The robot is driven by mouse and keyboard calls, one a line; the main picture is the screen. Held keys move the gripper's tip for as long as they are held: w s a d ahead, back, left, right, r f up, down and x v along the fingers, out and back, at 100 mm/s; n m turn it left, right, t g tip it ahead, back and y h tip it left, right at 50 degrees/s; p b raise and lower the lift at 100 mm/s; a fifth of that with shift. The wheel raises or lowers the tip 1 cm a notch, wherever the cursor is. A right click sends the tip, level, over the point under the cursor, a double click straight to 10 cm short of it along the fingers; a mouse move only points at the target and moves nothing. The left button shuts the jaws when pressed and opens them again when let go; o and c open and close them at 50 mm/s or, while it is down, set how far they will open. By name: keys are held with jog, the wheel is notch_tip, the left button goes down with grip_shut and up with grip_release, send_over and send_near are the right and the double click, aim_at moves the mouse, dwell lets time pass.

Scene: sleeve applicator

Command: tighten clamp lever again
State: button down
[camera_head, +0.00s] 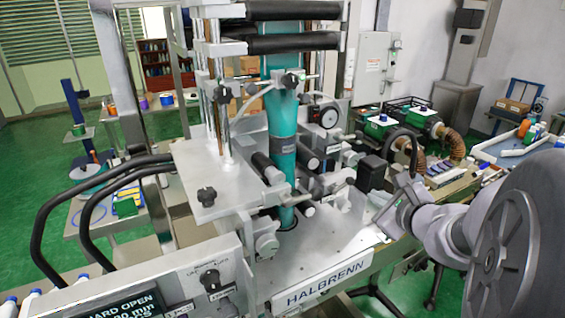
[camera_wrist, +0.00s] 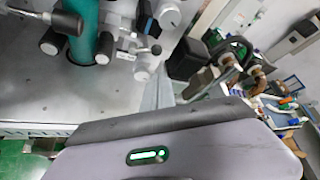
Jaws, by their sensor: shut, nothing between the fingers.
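The sleeve applicator has a teal vertical tube (camera_head: 282,135), which also shows in the wrist view (camera_wrist: 84,25). Silver clamp parts with black knobs sit around the tube's lower part. A short metal lever (camera_head: 333,183) sticks out to the right there; in the wrist view a lever (camera_wrist: 138,50) with a dark end lies right of the tube. I cannot tell for sure that this is the clamp lever, nor how tight it is. My gripper (camera_head: 388,217) is right of the clamp, apart from it, shut and empty. Its fingertips are not clear in the wrist view.
A metal base plate (camera_head: 318,255) lies under the tube. A black box (camera_head: 371,173) stands between clamp and arm. The control panel (camera_head: 205,280) is front left, with its guard text partly cut off. Black curved handles (camera_head: 85,200) are at left.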

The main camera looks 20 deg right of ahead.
aim_at(343, 185)
jog(key=b+x, duration=0.1)
jog(key=x, duration=0.9)
jog(key=shift+w+a+f, duration=0.1)
jog(key=shift+b, duration=0.3)
